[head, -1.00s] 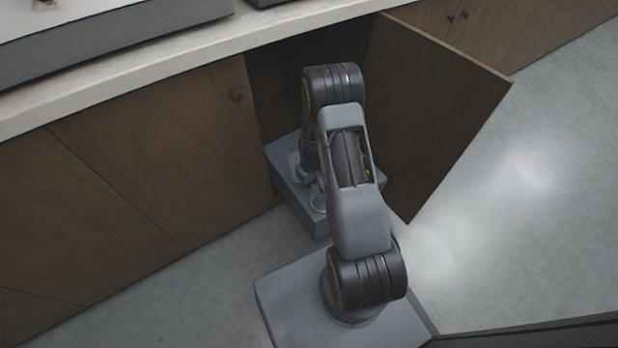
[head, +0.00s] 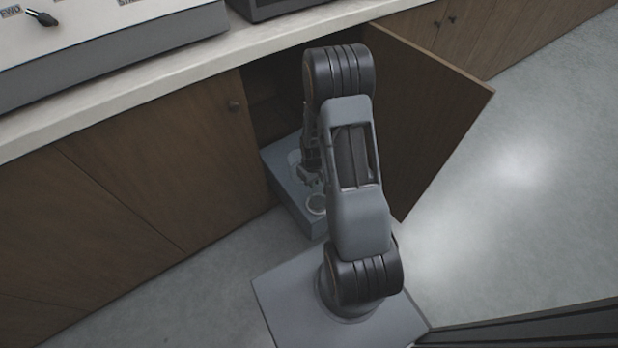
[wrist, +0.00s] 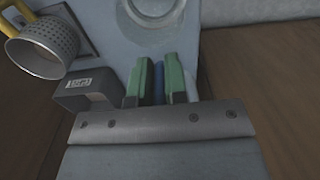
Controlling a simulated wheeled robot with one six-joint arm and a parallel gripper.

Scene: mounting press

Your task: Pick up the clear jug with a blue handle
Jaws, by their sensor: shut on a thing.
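My gripper (wrist: 161,72) has two green fingers in the wrist view, closed on a narrow blue part (wrist: 158,88) that looks like the jug's blue handle. A pale, partly see-through patch (wrist: 191,86) just right of the fingers may be the jug's body. Most of the jug is hidden behind the gripper housing, so I cannot tell whether it is lifted. In the head view my gripper (head: 311,178) is small, over the grey-blue box in the open cupboard, and partly covered by my arm. The jug cannot be made out clearly there.
The grey-blue box (head: 306,220) has a round pale ring (head: 316,203) on top. The wrist view shows a perforated metal cup with a yellow handle (wrist: 42,48) and a dark labelled block (wrist: 86,92). The open cupboard door (head: 425,115) stands close right of my arm.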

